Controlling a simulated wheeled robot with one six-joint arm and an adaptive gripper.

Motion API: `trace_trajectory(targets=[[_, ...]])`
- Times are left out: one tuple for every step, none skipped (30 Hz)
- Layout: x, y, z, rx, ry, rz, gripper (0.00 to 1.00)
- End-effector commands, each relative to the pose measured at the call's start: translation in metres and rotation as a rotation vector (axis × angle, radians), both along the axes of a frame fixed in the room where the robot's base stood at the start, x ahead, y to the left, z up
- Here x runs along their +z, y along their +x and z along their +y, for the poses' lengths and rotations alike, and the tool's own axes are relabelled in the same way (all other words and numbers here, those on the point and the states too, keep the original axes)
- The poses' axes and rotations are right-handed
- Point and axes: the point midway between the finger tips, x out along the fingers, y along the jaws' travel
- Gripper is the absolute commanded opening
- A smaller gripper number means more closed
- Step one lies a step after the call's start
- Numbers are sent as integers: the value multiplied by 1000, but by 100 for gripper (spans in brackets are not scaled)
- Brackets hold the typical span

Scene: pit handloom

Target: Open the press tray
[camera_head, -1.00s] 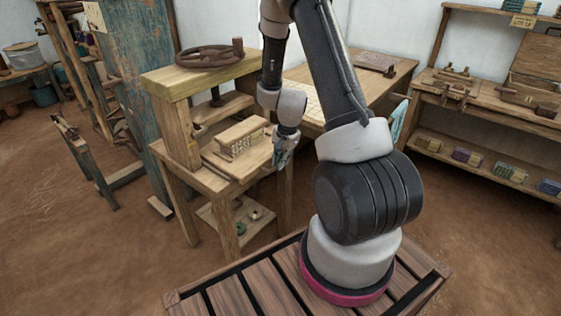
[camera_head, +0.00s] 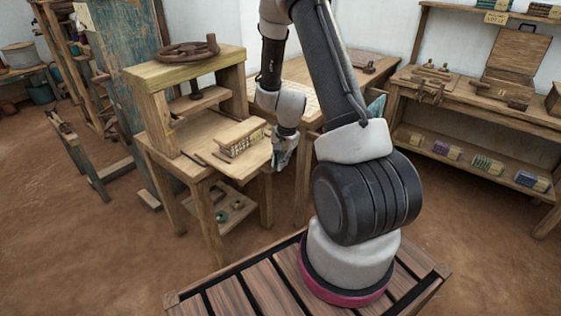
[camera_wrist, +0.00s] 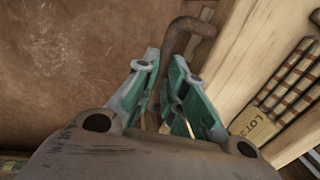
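The wooden press (camera_head: 157,120) has a dark handwheel (camera_head: 187,50) on top and stands on a small table at centre left. Its press tray (camera_head: 258,154) sticks out to the right from under the frame and carries a bundled block (camera_head: 240,136). My gripper (camera_head: 279,158) is at the tray's right end. In the wrist view, the green-padded fingers of my gripper (camera_wrist: 164,72) are closed around a dark bent metal handle (camera_wrist: 190,26). The tray's pale wooden edge (camera_wrist: 232,60) and a labelled striped bundle (camera_wrist: 290,85) show beside it. The handle's lower end is partly hidden between the fingers.
A lower shelf (camera_head: 235,226) with small items is under the press. A longer table (camera_head: 340,75) stands behind my arm. A workbench with an open case (camera_head: 515,65) is at right. A blue weathered post (camera_head: 120,65) is at left. Brown floor is clear in front.

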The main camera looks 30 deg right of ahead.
Motion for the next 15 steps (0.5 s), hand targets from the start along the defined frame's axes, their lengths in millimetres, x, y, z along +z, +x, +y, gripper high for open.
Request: trace_trajectory(targets=[[0,0,0,1,0,-1,16],[0,0,0,1,0,-1,21],[0,0,0,0,0,-1,29],[0,0,0,0,0,-1,34],[0,0,0,0,0,-1,34],[0,0,0,0,0,0,34],[0,0,0,0,0,0,34],[0,0,0,0,0,0,34],[0,0,0,0,0,0,34],[0,0,0,0,0,0,34],[0,0,0,0,0,0,34],[0,0,0,0,0,0,34],[1,0,0,0,0,-1,34],[2,0,0,0,0,-1,34],[4,0,0,0,0,-2,34]])
